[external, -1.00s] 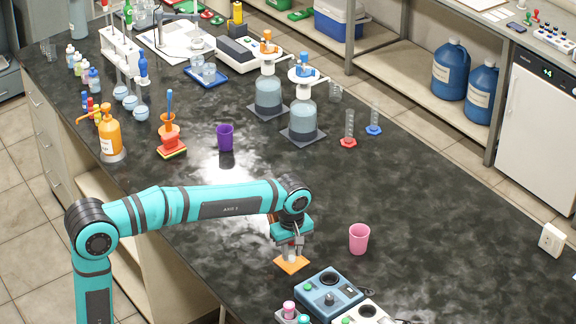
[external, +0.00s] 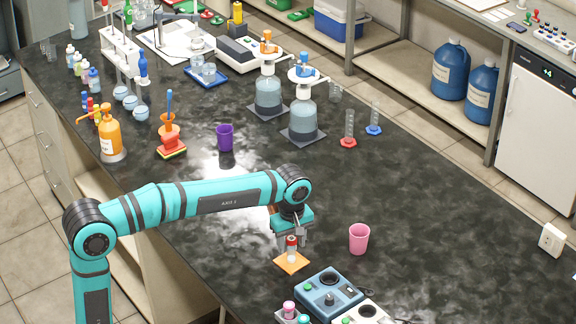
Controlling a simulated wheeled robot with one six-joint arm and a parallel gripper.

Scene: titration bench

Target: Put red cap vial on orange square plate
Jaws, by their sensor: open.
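The red cap vial (external: 291,246) stands upright on the orange square plate (external: 290,264), near the front of the dark bench. Its red cap and pale body both show. My gripper (external: 291,238) is just above and behind the vial, pointing down. Its jaws are open, and the vial's cap is at about the height of the fingertips. I cannot tell whether a finger still touches the cap.
A pink cup (external: 359,239) stands right of the plate. A blue control box (external: 329,293) is in front, with a white one (external: 368,313) beside it. A purple cup (external: 225,137) stands farther back. Bare bench lies to the right.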

